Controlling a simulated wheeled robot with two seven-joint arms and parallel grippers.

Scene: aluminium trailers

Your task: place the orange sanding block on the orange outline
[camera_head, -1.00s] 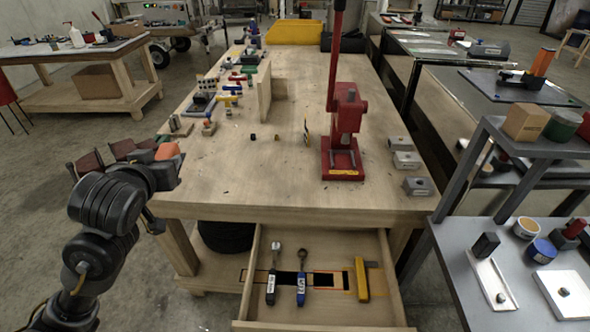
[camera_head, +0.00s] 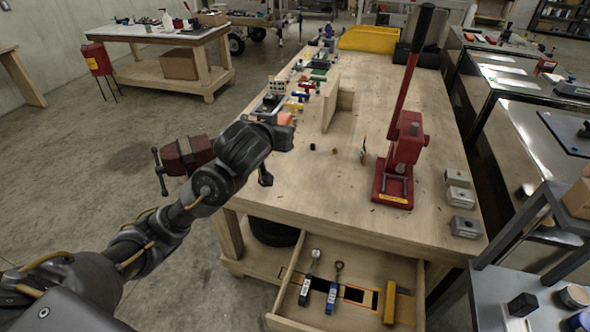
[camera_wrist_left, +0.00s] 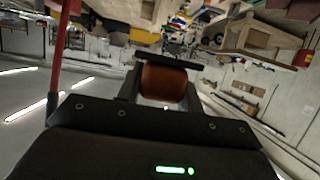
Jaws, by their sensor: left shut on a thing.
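The orange sanding block (camera_wrist_left: 164,84) is between the fingers of my left gripper in the left wrist view. In the head view a bit of its orange (camera_head: 286,118) shows at the end of my left gripper (camera_head: 279,131), above the left side of the workbench. My left gripper is shut on the block, well away from the drawer. The orange outline (camera_head: 371,303) is on the floor of the open drawer (camera_head: 290,281), around a dark patch, between the blue-handled tool (camera_head: 334,288) and the yellow tool (camera_head: 390,302). My right gripper is not in view.
A red press (camera_head: 396,165) stands on the workbench (camera_head: 320,200). An upright wooden panel (camera_head: 331,104) and several small tools are at the bench's left side. A red vise (camera_head: 186,156) is beside my left arm. A wrench-like tool (camera_head: 310,278) lies in the drawer.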

